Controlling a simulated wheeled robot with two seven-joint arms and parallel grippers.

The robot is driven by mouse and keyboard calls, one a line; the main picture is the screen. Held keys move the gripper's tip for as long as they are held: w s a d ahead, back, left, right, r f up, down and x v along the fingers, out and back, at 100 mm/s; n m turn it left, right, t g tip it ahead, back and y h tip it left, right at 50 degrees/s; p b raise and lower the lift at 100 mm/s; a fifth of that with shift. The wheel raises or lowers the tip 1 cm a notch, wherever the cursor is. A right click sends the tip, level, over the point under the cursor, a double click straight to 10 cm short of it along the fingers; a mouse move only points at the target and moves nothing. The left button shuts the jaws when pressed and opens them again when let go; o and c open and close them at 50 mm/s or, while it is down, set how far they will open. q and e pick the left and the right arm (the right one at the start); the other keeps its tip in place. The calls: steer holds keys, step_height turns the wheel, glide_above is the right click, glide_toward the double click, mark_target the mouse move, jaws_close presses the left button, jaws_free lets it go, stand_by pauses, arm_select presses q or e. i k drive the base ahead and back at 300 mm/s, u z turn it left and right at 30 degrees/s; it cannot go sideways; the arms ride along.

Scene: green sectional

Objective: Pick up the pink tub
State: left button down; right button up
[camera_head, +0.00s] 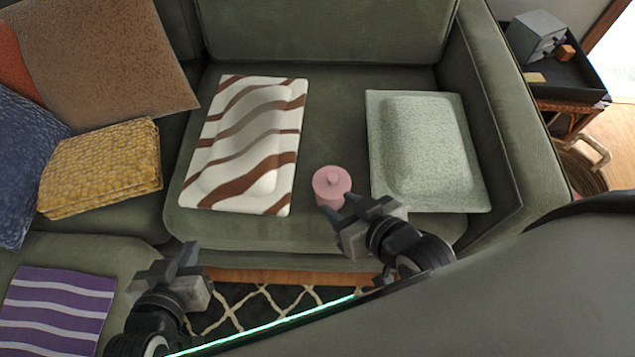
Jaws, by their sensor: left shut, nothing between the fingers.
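The pink tub (330,183) is a small round container with a knobbed lid. It stands upright on the green seat cushion, between a striped pillow and a pale green pillow. My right gripper (342,208) is at the tub's near side, with its fingers apart and pointing toward it. The fingertips overlap the tub's lower edge in the picture, and I cannot tell whether they touch it. My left gripper (168,265) is shut and empty, in front of the sofa at the lower left, well away from the tub.
The white and brown striped pillow (247,140) lies left of the tub, and the pale green pillow (420,150) lies right. A yellow folded textile (100,168) and a purple striped cloth (57,308) lie further left. The sofa arm (505,130) rises at the right.

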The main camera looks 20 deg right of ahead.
mark_target(336, 205)
steer(key=u, duration=2.45)
steer(key=i, duration=0.5)
steer(key=z, duration=3.2)
